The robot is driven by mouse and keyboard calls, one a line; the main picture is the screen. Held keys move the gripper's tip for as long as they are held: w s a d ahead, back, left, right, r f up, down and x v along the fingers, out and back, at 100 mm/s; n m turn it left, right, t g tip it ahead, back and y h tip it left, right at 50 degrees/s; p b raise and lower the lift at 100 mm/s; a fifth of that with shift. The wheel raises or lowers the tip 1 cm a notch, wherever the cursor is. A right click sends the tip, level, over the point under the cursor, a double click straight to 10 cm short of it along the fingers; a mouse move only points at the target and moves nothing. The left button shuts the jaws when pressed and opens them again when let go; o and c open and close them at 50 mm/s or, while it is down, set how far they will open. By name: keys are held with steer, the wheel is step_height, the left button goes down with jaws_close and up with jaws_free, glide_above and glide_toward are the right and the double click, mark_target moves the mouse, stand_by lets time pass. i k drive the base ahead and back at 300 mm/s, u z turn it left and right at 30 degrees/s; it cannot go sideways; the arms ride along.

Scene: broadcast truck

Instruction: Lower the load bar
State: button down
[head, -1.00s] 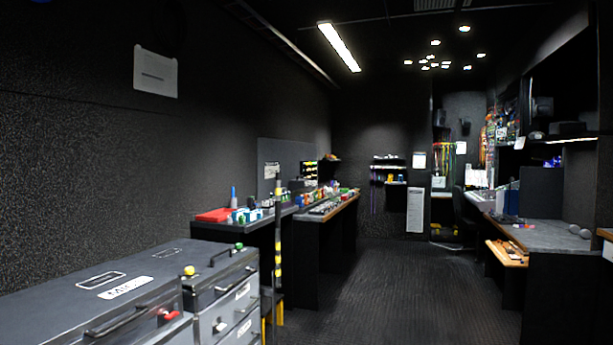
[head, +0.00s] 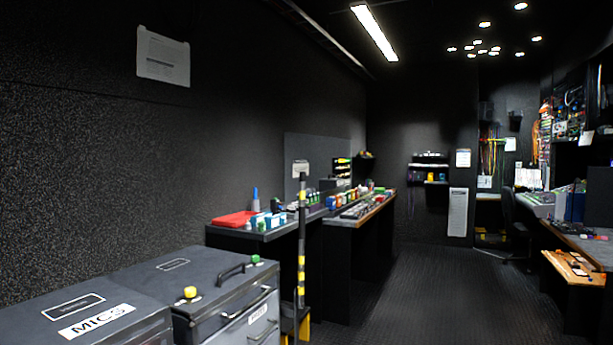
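A thin upright black bar with yellow bands (head: 301,250) stands in the head view, left of the aisle and in front of the left-hand counters. It looks like the load bar. Its top reaches a little above the counter top, and its lower end is near a small yellow-edged object, partly hidden by the grey cases. I cannot tell how it is fixed. My gripper is not in view.
Grey flight cases (head: 222,292), one labelled MICS, fill the near left. A counter with a red case (head: 234,218) and small items runs behind them. The dark floor aisle (head: 430,290) is clear. A desk with a wooden drawer (head: 570,268) stands at right.

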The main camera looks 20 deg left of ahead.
mark_target(301, 304)
steer(key=u, duration=0.4)
steer(key=i, duration=0.9)
steer(key=u, duration=0.45)
